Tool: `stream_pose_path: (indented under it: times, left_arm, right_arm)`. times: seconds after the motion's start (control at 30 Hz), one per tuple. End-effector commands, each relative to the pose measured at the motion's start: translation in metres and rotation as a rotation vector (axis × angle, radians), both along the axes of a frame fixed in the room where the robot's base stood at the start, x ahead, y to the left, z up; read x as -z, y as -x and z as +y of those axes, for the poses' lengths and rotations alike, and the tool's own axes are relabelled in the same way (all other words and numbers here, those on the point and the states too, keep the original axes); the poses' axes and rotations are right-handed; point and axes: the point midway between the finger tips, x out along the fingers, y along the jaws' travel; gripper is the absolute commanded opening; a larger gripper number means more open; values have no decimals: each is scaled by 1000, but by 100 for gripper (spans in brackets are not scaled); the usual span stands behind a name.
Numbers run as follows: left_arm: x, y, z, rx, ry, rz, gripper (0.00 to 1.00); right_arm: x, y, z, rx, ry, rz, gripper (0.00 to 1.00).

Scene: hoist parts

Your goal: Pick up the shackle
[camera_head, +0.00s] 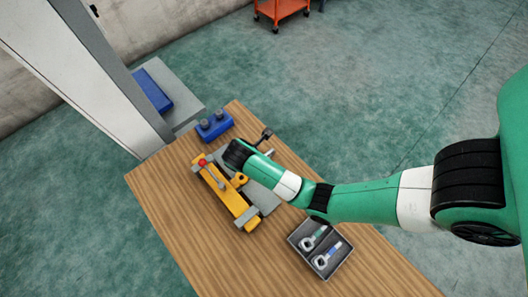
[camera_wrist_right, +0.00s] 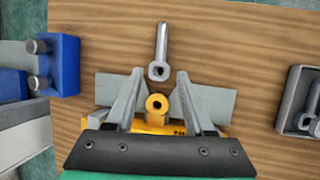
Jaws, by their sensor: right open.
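A grey metal piece with a ring at its near end, apparently the shackle (camera_wrist_right: 161,48), lies on the wooden table in the right wrist view. In the head view only a pale bit of it seems to show beside my wrist. My right gripper (camera_wrist_right: 160,74) is open and empty. In the right wrist view its fingertips appear on either side of the ring end, apart from it; the height above it is hard to judge. A yellow hoist body (camera_head: 237,204) with a yellow eye (camera_wrist_right: 157,104) lies below, the eye showing between the fingers. My left gripper is not in view.
A grey plate (camera_wrist_right: 215,103) lies by the hoist body. A blue block with two grey pegs (camera_head: 214,125) stands at the table's back left. A grey tray (camera_head: 293,238) holds two ringed pieces at the right. Bare wood (camera_head: 185,235) lies at the front left.

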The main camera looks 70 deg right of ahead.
Motion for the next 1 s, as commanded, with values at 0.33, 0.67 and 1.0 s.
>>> stream_pose_path:
  times: [0.33,0.67,1.0]
  left_arm:
    - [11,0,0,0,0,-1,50]
    - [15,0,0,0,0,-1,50]
    - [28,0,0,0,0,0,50]
  right_arm:
    - [44,3,-22,2,0,5,53]
    - [63,3,-32,2,1,4,53]
    - [102,6,-56,2,0,3,53]
